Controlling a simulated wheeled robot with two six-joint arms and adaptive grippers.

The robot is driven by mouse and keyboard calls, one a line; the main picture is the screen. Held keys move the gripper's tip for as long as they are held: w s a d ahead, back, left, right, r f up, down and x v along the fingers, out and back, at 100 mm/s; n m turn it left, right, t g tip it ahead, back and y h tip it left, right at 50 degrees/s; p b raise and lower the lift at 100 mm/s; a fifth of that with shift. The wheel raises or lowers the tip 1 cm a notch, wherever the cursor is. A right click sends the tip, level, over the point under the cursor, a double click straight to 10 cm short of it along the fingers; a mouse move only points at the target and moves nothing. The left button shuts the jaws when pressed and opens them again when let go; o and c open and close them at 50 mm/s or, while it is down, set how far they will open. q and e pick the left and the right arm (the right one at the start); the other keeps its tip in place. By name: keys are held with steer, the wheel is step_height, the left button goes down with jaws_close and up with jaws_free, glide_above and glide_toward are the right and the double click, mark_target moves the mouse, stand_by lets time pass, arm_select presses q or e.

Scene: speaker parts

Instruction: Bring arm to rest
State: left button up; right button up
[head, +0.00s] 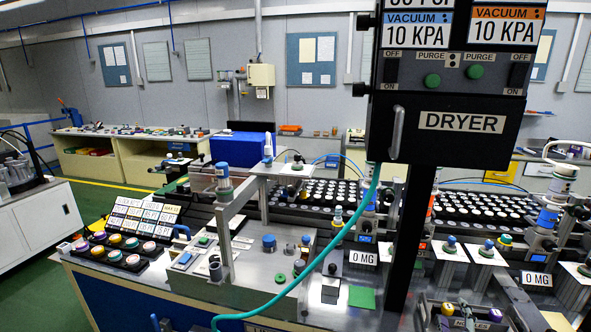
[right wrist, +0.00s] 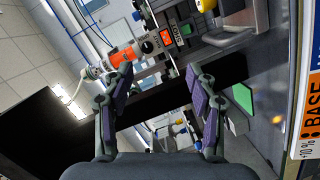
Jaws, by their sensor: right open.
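My right gripper (right wrist: 159,73) shows in the right wrist view with its two dark fingers spread apart and their purple pads facing each other. Nothing is held between the pads. A broad black post (right wrist: 165,108) crosses the picture behind the fingers; I cannot tell whether any part touches it. In the head view, dark parts at the bottom right edge are too cluttered to make out the gripper clearly. My left gripper is in neither view.
A dryer panel (head: 460,122) hangs on a dark post (head: 411,235). A teal hose (head: 333,240) curves over the workbench (head: 262,303). Trays of round parts (head: 312,191) fill the bench behind. A green square (head: 361,297) lies near its front. Green floor (head: 107,200) is open at left.

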steer(key=s+a+f+m+g+y, duration=0.25)
steer(key=s+a+f+g, duration=0.2)
steer(key=s, duration=0.25)
steer(key=s+a+f+m+g+y, duration=0.1)
steer(key=s+a+f+m+g, duration=0.2)
steer(key=s+a, duration=0.4)
steer(key=s+a+f+m+g+y, duration=0.2)
steer(key=s+a+f+g, duration=0.2)
steer(key=s, duration=0.4)
steer(key=s+d+f+g, duration=0.1)
steer(key=d+f, duration=0.1)
steer(key=f, duration=1.1)
steer(key=s+d+f, duration=0.1)
steer(key=f, duration=1.1)
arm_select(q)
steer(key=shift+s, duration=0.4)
arm_select(e)
steer(key=s+d+f+g, duration=0.1)
steer(key=s+f, duration=1.6)
steer(key=s, duration=0.1)
steer(key=shift+s+d+f+m, duration=0.15)
steer(key=shift+s+d+m, duration=0.15)
steer(key=shift+s+m, duration=0.1)
steer(key=shift+g, duration=0.25)
